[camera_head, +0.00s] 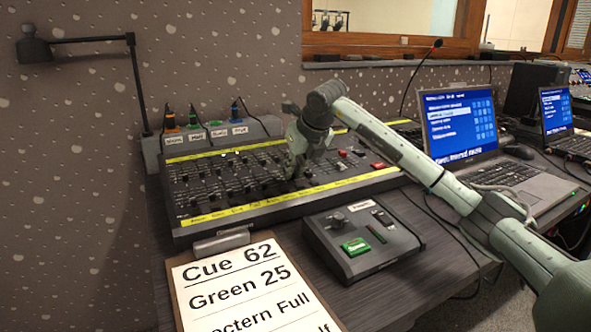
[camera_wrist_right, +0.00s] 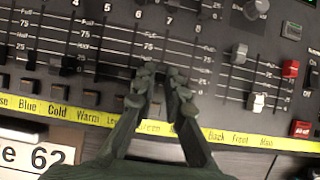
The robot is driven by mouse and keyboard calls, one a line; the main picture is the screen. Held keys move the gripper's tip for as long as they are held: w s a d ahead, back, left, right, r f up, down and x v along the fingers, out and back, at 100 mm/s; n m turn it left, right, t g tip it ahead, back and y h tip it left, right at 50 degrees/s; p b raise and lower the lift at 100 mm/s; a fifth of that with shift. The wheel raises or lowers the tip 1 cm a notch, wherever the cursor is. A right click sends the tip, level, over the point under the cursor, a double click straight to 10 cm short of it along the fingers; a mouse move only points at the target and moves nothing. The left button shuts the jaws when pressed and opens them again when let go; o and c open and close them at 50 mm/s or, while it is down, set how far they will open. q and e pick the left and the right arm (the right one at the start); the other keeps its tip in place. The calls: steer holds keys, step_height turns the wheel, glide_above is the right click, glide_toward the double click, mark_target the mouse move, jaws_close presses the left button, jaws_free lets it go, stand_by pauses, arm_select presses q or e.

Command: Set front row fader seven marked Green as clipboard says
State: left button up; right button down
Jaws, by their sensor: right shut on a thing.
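The lighting board (camera_head: 235,168) lies on the desk with rows of black faders. The clipboard (camera_head: 245,290) lies in front of it and reads "Cue 62", "Green 25", "…ectern Full"; a lower line is cut off. My right gripper (camera_head: 292,172) reaches down onto the front part of the board. In the right wrist view my gripper (camera_wrist_right: 161,74) is closed over the column under number 7, above the label "Green" on the yellow strip (camera_wrist_right: 85,116). Its fingers are shut on the fader knob there, which they hide, so its exact mark cannot be read. My left gripper does not show.
Other fader knobs (camera_wrist_right: 68,70) sit close to the left of my fingers. White (camera_wrist_right: 257,103) and red knobs are to the right. A lamp (camera_head: 35,47) hangs behind left.

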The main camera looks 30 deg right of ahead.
steer(key=c, duration=1.8)
jaws_free()
steer(key=shift+c, duration=0.2)
steer(key=shift+r+p, duration=0.95)
steer(key=shift+r, duration=0.35)
steer(key=v, duration=1.2)
